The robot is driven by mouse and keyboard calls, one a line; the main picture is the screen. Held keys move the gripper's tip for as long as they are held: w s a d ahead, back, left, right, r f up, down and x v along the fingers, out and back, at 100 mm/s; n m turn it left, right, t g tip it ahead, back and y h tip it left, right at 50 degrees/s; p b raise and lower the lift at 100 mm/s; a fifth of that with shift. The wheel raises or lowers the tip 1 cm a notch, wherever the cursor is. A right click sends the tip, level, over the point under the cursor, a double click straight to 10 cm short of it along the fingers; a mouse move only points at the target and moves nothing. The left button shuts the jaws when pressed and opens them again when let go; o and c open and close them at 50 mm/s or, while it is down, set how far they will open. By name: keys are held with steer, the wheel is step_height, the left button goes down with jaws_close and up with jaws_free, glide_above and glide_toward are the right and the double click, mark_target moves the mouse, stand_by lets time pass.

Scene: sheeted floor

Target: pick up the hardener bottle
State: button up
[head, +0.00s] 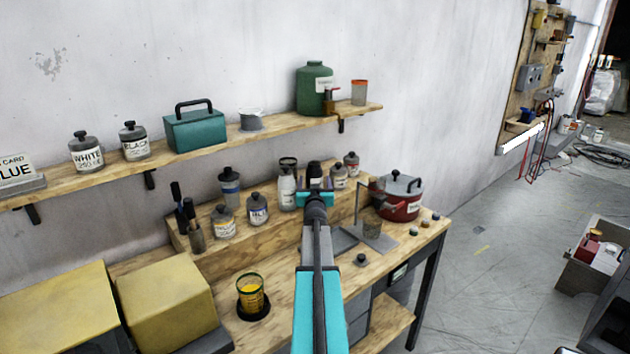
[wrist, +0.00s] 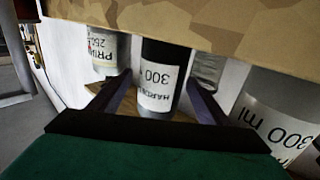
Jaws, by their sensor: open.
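The hardener bottle is dark with a white label reading "HARDE…" and "300". In the wrist view the hardener bottle (wrist: 167,55) appears upside down, between the two fingers of my gripper (wrist: 160,80). The fingers are spread, one on each side, with gaps to the bottle. In the head view the dark top of the hardener bottle (head: 314,172) shows just behind my gripper (head: 315,197), which hides its lower part. The bottle stands upright on the raised wooden step at the back of the bench.
A 300 ml bottle (head: 287,190) stands close on the left and a primer jar (head: 339,180) close on the right. A red pot (head: 400,200) sits further right. A yellow cup (head: 250,294) is on the bench front. A wall shelf (head: 220,142) runs above.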

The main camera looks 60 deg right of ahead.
mark_target(319, 174)
steer(key=shift+w+d, duration=0.15)
steer(key=shift+d, duration=0.05)
stand_by(0.5)
steer(key=c, duration=1.6)
steer(key=shift+r, duration=0.15)
steer(key=shift+c, duration=0.2)
steer(key=shift+r+b, duration=0.95)
steer(key=shift+r, duration=0.8)
steer(key=shift+s+a+r+p, duration=0.1)
steer(key=shift+s+a+p, duration=0.1)
steer(key=shift+s+p, duration=0.5)
steer(key=shift+s+a+r+p, duration=0.1)
steer(key=shift+s+a+p, duration=0.1)
steer(key=shift+s+p, duration=0.5)
steer(key=s+a+p, duration=0.4)
steer(key=s+p, duration=0.1)
steer(key=s, duration=0.7)
steer(key=shift+s+r, duration=0.25)
steer(key=shift+r, duration=0.2)
